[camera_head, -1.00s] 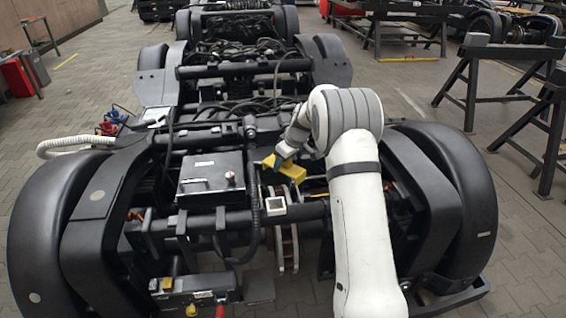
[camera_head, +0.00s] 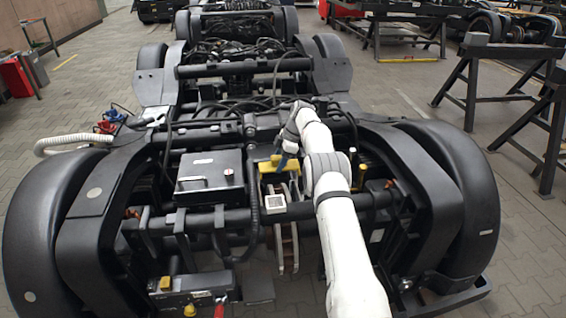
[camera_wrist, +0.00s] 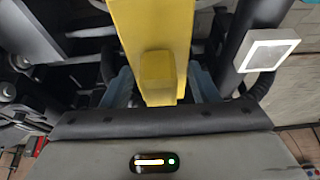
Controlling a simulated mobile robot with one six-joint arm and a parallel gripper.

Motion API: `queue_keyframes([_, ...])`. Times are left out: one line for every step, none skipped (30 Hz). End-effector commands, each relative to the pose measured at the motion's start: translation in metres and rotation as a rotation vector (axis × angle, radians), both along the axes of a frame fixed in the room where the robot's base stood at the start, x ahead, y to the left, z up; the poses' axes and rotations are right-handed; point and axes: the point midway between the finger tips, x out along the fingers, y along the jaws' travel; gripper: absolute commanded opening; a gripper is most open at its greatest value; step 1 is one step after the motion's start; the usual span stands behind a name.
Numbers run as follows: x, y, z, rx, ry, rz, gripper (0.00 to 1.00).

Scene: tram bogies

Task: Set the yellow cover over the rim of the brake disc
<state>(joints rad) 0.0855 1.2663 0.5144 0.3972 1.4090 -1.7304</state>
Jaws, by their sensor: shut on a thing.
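My gripper (camera_wrist: 160,88) has its two blue fingers on either side of a raised block on the yellow cover (camera_wrist: 152,30) and is shut on it. The cover runs away from the fingers in the wrist view. In the head view the yellow cover (camera_head: 281,166) is beside the control box, just above the upper part of the brake disc (camera_head: 287,250). The pale disc edge shows below it, partly behind a dark crossbar. I cannot tell whether cover and rim touch. My gripper in the head view (camera_head: 281,150) is small and partly hidden by the arm.
A black box (camera_head: 208,175) stands left of the cover. A white square fitting (camera_head: 275,203) sits on the crossbar in front; it also shows in the wrist view (camera_wrist: 268,52). Black hoses and frame bars crowd around. Black trestles (camera_head: 475,80) stand at the right on open floor.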

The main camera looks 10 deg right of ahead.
Motion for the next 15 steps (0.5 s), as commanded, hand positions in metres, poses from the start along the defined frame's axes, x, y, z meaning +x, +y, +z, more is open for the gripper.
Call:
queue_keyframes([0.0, 0.0, 0.001, 0.0, 0.0, 0.0, 0.28])
queue_keyframes([0.0, 0.0, 0.001, 0.0, 0.0, 0.0, 0.28])
queue_keyframes([0.0, 0.0, 0.001, 0.0, 0.0, -0.001, 0.28])
queue_keyframes([0.0, 0.0, 0.001, 0.0, 0.0, -0.001, 0.28])
queue_keyframes([0.0, 0.0, 0.001, 0.0, 0.0, -0.001, 0.28])
queue_keyframes([0.0, -0.001, 0.001, 0.0, 0.0, -0.001, 0.28])
queue_keyframes([0.0, -0.001, 0.001, 0.001, 0.0, 0.0, 0.28])
queue_keyframes([0.0, -0.002, 0.002, 0.001, 0.0, 0.0, 0.28])
queue_keyframes([0.0, -0.003, 0.002, 0.002, 0.0, 0.001, 0.28])
queue_keyframes([0.0, -0.004, 0.003, 0.002, 0.0, 0.001, 0.28])
queue_keyframes([0.0, -0.005, 0.002, 0.003, -0.001, 0.002, 0.28])
queue_keyframes([0.0, -0.004, -0.003, 0.003, 0.0, 0.002, 0.28])
queue_keyframes([0.0, -0.004, -0.005, 0.003, 0.0, 0.002, 0.28])
queue_keyframes([0.0, -0.004, -0.006, 0.003, 0.0, 0.002, 0.28])
queue_keyframes([0.0, -0.004, -0.009, 0.003, 0.001, 0.001, 0.28])
